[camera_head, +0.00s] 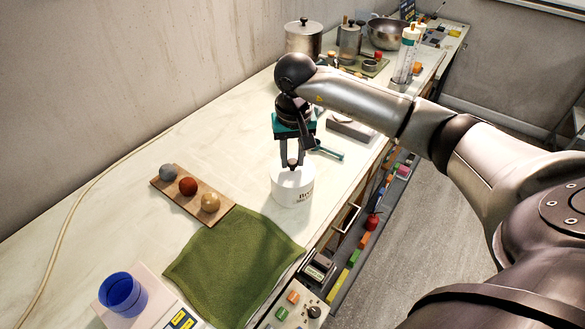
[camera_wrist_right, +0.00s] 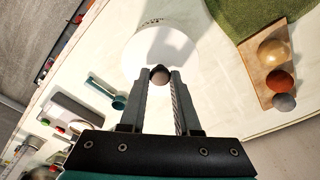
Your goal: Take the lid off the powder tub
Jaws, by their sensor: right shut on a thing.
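The white powder tub (camera_head: 291,190) stands upright on the pale worktop, with dark lettering on its side. Its white lid (camera_head: 287,174) has a small dark knob (camera_head: 292,163) on top. My right gripper (camera_head: 293,162) reaches down from above and is shut on the lid's knob. The right wrist view shows the knob (camera_wrist_right: 159,75) between the two fingertips, with the round white lid (camera_wrist_right: 150,50) beyond. I cannot tell any gap between lid and tub. My left gripper is not in view.
A green cloth (camera_head: 235,262) lies in front of the tub. A wooden board (camera_head: 192,196) with three balls is to its left. A teal scoop (camera_head: 328,151) lies behind right. A blue cup (camera_head: 122,293) stands front left. Pots (camera_head: 304,40) stand at the back.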

